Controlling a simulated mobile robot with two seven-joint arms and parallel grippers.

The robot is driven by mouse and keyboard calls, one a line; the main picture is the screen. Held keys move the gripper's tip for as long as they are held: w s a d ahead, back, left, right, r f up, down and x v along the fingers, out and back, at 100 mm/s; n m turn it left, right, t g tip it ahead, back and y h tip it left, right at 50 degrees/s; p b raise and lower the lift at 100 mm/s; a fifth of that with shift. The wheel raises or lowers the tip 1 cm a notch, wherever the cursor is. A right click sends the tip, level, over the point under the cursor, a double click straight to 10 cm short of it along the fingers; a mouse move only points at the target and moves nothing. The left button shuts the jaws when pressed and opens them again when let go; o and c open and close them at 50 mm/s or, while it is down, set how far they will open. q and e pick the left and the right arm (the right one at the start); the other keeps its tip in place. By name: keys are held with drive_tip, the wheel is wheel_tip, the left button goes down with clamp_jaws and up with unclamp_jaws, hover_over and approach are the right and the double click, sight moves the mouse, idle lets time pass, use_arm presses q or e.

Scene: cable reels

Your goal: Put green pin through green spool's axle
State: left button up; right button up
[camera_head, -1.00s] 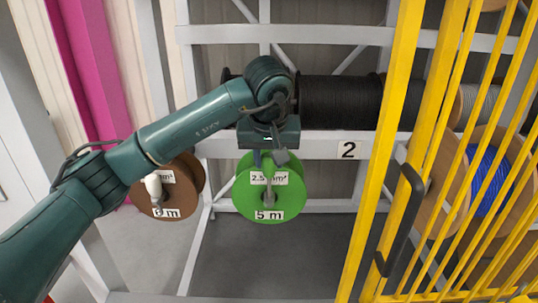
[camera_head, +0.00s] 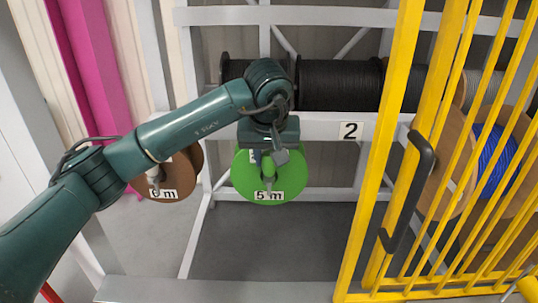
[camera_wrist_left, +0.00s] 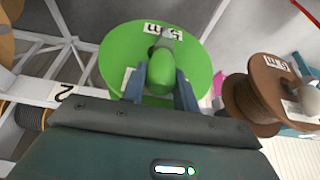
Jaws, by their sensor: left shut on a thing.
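The green spool (camera_head: 293,182) is on the rack's front at the middle of the head view, its round face with a "5 m" label towards me. It also shows in the left wrist view (camera_wrist_left: 118,50). My left gripper (camera_head: 268,166) is in front of its upper middle and hides part of the face. In the left wrist view, the gripper's fingers (camera_wrist_left: 160,88) are shut on the green pin (camera_wrist_left: 160,72), whose rounded end faces the camera. A grey axle end (camera_wrist_left: 170,38) shows just beyond the pin. I cannot tell whether the pin touches it. My right gripper is not in view.
A brown spool (camera_head: 178,180) hangs left of the green one, behind my left arm. Black cable reels (camera_head: 338,90) sit above on the rack. A yellow barred gate (camera_head: 385,150) with a black handle (camera_head: 412,190) stands on the right. Grey floor below is clear.

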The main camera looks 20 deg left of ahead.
use_arm(q)
drive_tip(key=o, duration=1)
drive_tip(key=shift+o, duration=0.2)
drive_tip(key=v, duration=1.3)
drive_tip(key=shift+s, duration=0.1)
